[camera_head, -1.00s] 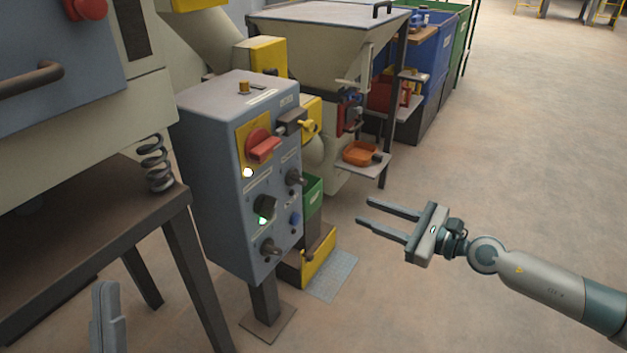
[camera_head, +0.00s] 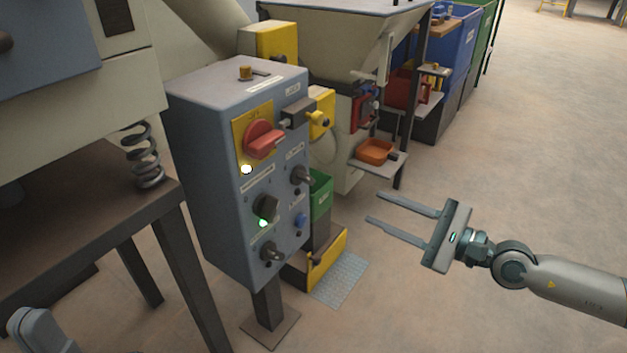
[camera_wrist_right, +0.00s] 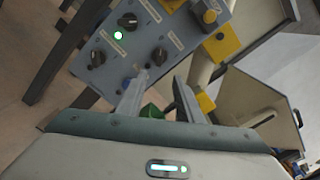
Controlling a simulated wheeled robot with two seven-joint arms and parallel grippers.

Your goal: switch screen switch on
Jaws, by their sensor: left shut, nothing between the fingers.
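The grey control box (camera_head: 215,180) stands on a post left of centre in the head view. Its front carries a red rotary switch (camera_head: 262,140) on a yellow plate, a black knob (camera_head: 265,207) with a lit green lamp (camera_head: 263,223), a lower knob (camera_head: 271,252), a right-hand knob (camera_head: 302,176) and a blue button (camera_head: 300,220). The labels are too small to read, so I cannot tell which is the screen switch. My right gripper (camera_head: 372,207) is open and empty, right of the box and apart from it. My left gripper (camera_head: 42,330) is shut, partly cut off at lower left.
A dark table (camera_head: 90,240) with a coil spring (camera_head: 142,155) stands left of the box. A hopper (camera_head: 345,50), an orange tray (camera_head: 375,151) and a green bin (camera_head: 320,195) lie behind it. Open floor (camera_head: 510,150) is on the right.

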